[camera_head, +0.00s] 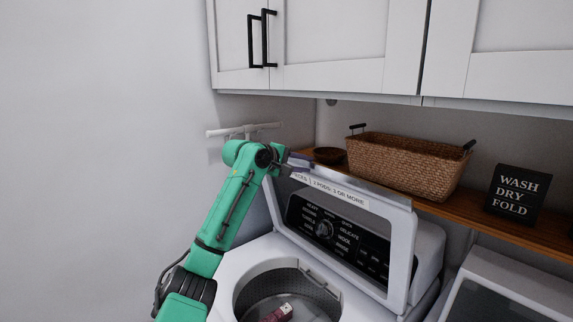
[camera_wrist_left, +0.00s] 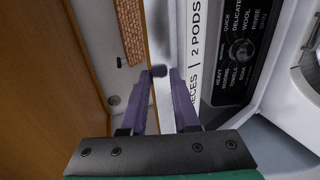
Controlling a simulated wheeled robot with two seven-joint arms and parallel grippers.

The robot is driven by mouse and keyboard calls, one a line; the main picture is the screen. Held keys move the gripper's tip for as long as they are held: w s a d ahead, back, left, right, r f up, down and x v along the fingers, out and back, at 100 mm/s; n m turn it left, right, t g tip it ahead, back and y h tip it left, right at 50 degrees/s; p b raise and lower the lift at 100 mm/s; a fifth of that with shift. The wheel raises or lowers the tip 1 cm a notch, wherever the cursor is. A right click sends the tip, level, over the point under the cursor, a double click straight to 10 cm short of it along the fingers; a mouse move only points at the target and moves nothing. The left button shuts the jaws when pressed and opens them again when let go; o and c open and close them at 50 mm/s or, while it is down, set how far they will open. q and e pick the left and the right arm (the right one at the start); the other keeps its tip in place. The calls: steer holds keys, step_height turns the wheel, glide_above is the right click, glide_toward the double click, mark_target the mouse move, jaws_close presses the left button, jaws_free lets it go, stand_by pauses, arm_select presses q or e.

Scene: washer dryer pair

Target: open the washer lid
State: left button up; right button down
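The washer lid (camera_head: 402,245) is raised and stands steeply in front of the control panel (camera_head: 340,236), which shows through its window. The washer's opening (camera_head: 252,287) below is uncovered. My left gripper (camera_head: 300,161) is at the top left corner of the lid. In the left wrist view its two purple fingers (camera_wrist_left: 160,100) are apart, with the lid's edge and printed label (camera_wrist_left: 195,65) just beyond and to the right. I cannot tell if a finger touches the lid. My right gripper is not in view.
A wooden shelf (camera_head: 520,230) behind holds a wicker basket (camera_head: 405,163), a dark bowl (camera_head: 329,155) and a black sign (camera_head: 517,193). White cabinets (camera_head: 330,45) hang above. A reddish item (camera_head: 279,313) lies in the drum. A second machine (camera_head: 515,290) stands at right.

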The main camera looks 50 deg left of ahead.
arm_select(q)
steer(key=b+v, duration=0.6)
steer(key=v, duration=0.7)
steer(key=shift+s, duration=0.3)
steer(key=shift+o, duration=0.3)
steer(key=shift+r, duration=0.1)
